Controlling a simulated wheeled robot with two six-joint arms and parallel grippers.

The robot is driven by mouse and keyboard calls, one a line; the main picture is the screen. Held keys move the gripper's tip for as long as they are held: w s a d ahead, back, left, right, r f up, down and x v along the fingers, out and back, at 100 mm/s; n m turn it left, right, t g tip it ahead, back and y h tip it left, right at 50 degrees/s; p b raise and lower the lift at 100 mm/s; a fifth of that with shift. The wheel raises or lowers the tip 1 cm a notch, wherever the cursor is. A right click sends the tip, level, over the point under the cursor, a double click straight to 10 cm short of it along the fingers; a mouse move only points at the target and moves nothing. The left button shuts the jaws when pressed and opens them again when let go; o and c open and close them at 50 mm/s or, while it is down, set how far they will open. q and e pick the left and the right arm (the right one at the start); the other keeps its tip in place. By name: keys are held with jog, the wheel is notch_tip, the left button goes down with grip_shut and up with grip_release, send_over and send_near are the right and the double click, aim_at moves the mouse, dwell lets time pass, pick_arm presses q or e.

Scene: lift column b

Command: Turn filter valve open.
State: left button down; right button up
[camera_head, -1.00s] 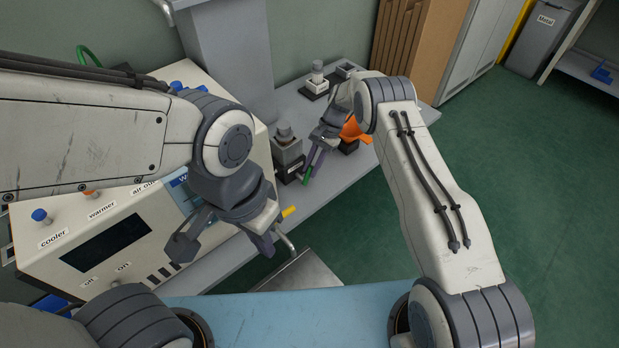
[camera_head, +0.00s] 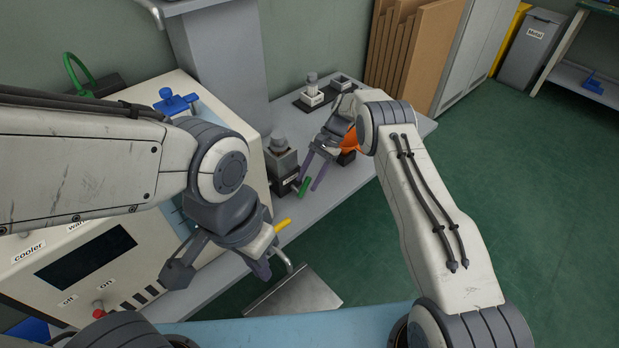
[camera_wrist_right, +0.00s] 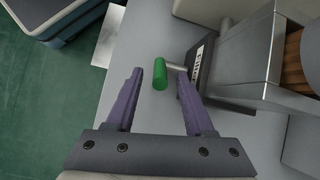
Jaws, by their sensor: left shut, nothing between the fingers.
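A short green handle (camera_head: 304,187) sticks out from a grey block fitting (camera_head: 281,162) on the grey bench. In the right wrist view the green handle (camera_wrist_right: 160,76) sits on a thin metal stem, ahead of the gap between my fingers. My right gripper (camera_head: 312,172) is open, its purple fingers (camera_wrist_right: 165,90) apart and pointing toward the handle; I see no clear contact. My left gripper (camera_head: 262,268) is shut and empty, in front of the control box, close to a yellow handle (camera_head: 282,226).
The control box (camera_head: 85,250) with knobs and a dark screen stands at left, with a blue valve (camera_head: 176,101) on top. An orange part (camera_head: 350,140) lies behind my right gripper. Another fitting (camera_head: 312,92) stands farther back. A metal tray (camera_head: 293,292) lies below the bench edge.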

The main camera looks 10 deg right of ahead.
jog(key=v, duration=1)
jog(key=shift+d+r+b, duration=0.15)
jog(key=shift+b, duration=0.2)
